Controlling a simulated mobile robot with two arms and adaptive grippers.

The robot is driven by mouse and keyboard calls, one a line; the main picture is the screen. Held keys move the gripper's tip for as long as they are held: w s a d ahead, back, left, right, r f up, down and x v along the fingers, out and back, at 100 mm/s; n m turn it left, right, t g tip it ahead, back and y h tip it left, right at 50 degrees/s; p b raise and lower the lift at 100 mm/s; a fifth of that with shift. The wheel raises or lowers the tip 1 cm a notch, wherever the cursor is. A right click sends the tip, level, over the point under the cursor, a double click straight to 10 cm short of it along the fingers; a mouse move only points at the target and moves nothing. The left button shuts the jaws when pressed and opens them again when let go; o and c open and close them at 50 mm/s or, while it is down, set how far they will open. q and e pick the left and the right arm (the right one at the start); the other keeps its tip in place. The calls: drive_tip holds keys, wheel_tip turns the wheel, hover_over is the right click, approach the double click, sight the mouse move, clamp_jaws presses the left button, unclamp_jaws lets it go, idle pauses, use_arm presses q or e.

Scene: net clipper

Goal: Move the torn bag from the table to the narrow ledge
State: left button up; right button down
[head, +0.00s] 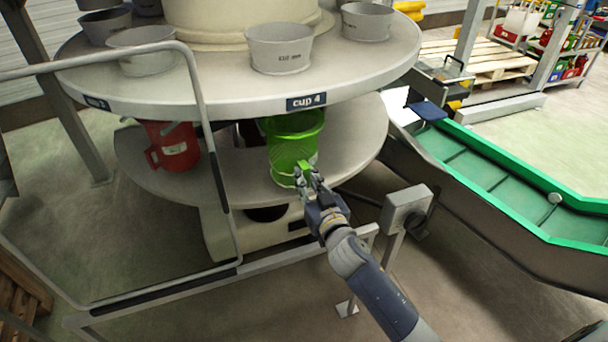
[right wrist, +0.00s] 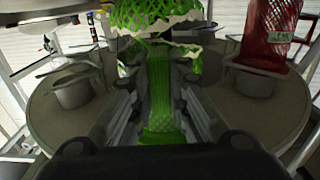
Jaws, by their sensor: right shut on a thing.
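A green net bag (head: 293,142) hangs or stands under the upper disc at the "cup 4" label, over the lower round surface (head: 350,140). My right gripper (head: 305,176) is at its lower front and is shut on its green mesh. In the right wrist view a green mesh strip (right wrist: 160,95) runs between the fingers, and pale ragged edges show on the net above it. I cannot tell whether the bag touches the lower surface. I cannot tell which surface is the narrow ledge. My left gripper is not in view.
A red net bag (head: 175,148) is at the left under the disc. Grey cups (head: 279,48) sit on the upper disc (head: 225,95). A metal rail frame (head: 205,130) stands in front at left, a grey box (head: 406,208) on a post at right. A green conveyor (head: 500,180) lies farther right.

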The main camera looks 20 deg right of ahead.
drive_tip(key=s, duration=1.4)
drive_tip(key=shift+d, duration=0.25)
idle(1.3)
drive_tip(key=shift+s, duration=0.2)
drive_tip(key=s+a+r, duration=0.2)
drive_tip(key=s+r, duration=0.1)
drive_tip(key=s, duration=0.7)
drive_tip(key=shift+s+r+h, duration=0.25)
drive_tip(key=shift+r+h, duration=0.05)
drive_tip(key=shift+r, duration=0.05)
